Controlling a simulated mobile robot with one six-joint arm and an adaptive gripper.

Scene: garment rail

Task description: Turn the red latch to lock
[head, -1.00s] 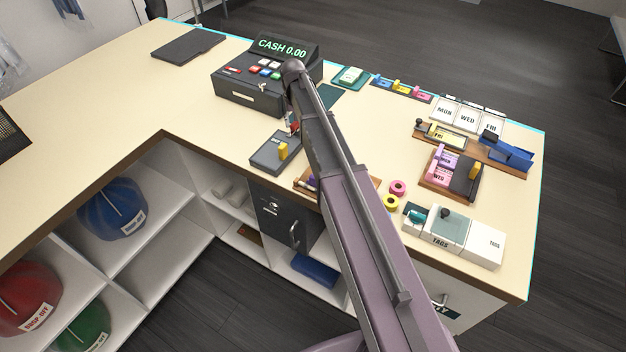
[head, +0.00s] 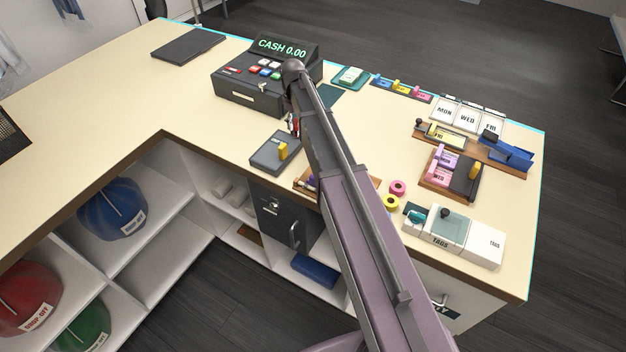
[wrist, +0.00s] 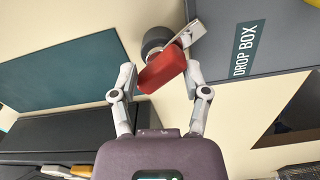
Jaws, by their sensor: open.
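The red latch (wrist: 162,70) shows in the wrist view as a red block, tilted, with a dark round knob (wrist: 156,40) and a pale metal plate (wrist: 187,33) right behind it. My gripper (wrist: 160,78) is open, with one finger on each side of the red block. The left finger is close to the block's left end and the right finger close to its right end; I cannot tell whether either touches. In the head view only a small red patch (head: 297,125) shows beside my arm, which hides most of the gripper and latch.
A grey box labelled DROP BOX (wrist: 270,45) lies close to the right finger. The cash register (head: 262,85) stands behind on the counter. A dark grey block with a yellow piece (head: 275,153) lies in front. Tag boxes (head: 470,240) and tape rolls (head: 391,201) are right.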

